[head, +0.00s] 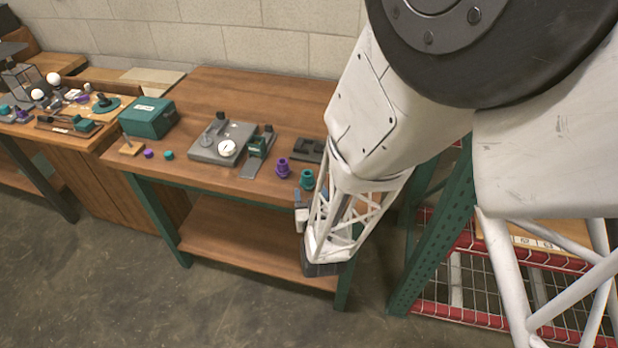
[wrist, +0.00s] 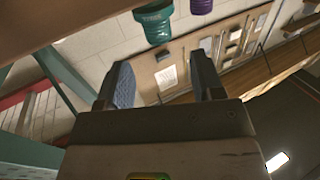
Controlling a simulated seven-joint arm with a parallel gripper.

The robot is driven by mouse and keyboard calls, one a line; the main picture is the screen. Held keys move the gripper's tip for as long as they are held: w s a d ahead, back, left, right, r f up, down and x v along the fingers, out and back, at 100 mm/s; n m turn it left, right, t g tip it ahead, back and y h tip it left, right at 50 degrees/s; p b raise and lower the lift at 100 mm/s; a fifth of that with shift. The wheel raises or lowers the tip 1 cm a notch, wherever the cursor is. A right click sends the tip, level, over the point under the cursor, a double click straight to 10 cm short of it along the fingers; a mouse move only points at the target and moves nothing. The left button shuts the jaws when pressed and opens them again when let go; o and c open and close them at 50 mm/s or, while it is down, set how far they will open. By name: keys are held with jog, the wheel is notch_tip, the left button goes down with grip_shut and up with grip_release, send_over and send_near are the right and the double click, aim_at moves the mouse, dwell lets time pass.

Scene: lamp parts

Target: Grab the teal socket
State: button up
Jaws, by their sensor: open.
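The teal socket (head: 307,180) stands near the front right corner of the wooden workbench, close to the end of my arm. A purple socket (head: 283,167) stands just left of it. In the wrist view the teal socket (wrist: 155,22) is at the top, beyond my fingertips, with its upper part cut off by the frame. The purple socket (wrist: 201,6) is to its right. My gripper (wrist: 160,65) is open and empty, and its two fingers are apart from both sockets.
A dark flat block (head: 309,150) lies behind the sockets. A red-edged wire rack (head: 470,290) stands at the right.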

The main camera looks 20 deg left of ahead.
aim_at(308, 178)
jog(key=shift+x, duration=1.3)
jog(key=shift+x, duration=2.6)
jog(key=shift+d+f, duration=0.1)
jog(key=shift+d, duration=0.05)
jog(key=c, duration=1)
jog(key=shift+r, duration=0.2)
